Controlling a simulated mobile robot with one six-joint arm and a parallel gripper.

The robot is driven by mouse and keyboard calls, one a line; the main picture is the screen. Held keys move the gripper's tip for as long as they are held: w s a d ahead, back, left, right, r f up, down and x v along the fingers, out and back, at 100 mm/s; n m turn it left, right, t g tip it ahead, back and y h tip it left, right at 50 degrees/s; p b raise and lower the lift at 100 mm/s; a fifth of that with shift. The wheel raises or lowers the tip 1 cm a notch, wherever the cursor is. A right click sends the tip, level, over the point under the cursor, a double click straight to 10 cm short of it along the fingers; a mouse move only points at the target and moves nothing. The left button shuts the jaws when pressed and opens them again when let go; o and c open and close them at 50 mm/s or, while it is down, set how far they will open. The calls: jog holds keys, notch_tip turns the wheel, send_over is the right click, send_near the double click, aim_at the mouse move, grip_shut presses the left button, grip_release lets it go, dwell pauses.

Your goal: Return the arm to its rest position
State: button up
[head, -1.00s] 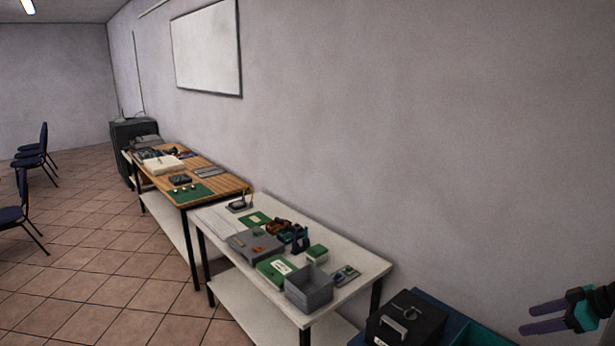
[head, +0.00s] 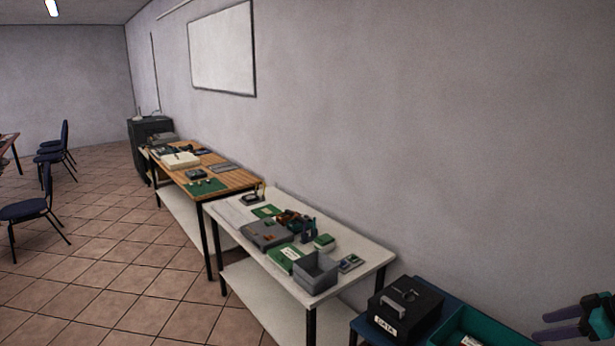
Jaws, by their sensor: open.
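My gripper (head: 562,328) shows at the right edge of the head view, low in the picture. Its two purple fingers point left and stand apart with nothing between them. A teal part sits behind the fingers, and the rest of the arm is cut off by the picture edge. The gripper appears beside the teal tray at the lower right; its height above the tray is hard to tell.
A black case (head: 405,307) labelled DATA and a teal tray (head: 458,323) are at lower right. A white table (head: 375,262) holds a grey bin (head: 316,273) and parts. A wooden table (head: 238,183) stands beyond. Chairs (head: 45,208) are left; floor between is clear.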

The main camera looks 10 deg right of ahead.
jog(key=w+a+f+m+g, duration=0.1)
jog(key=w+a+f, duration=0.3)
jog(key=a+f, duration=0.3)
jog(key=w+a+f+m+g, duration=0.15)
jog(key=w+a+f, duration=0.3)
jog(key=a, duration=0.45)
jog(key=w+a+f+m+g, duration=0.1)
jog(key=w+a+f+g, duration=0.15)
jog(key=a+f, duration=0.5)
jog(key=s+a+f+m+g+h, duration=0.1)
jog(key=a+f, duration=0.3)
jog(key=a, duration=0.5)
jog(key=s+a+f+m+h, duration=0.15)
jog(key=a+f, duration=0.25)
jog(key=a, duration=0.5)
jog(key=s+a+f+g+h, duration=0.15)
jog(key=a+f, duration=0.25)
jog(key=a, duration=0.5)
jog(key=s+f+g+b, duration=0.1)
jog(key=s+f+b, duration=0.6)
jog(key=f, duration=0.6)
jog(key=s+f+g+b, duration=0.2)
jog(key=s+f+b, duration=0.5)
jog(key=f, duration=0.7)
jog(key=s+f+g+b, duration=0.2)
jog(key=s+f+b, duration=0.6)
jog(key=s+f, duration=0.3)
notch_tip(320, 180, down, 2)
jog(key=shift+f, duration=0.25)
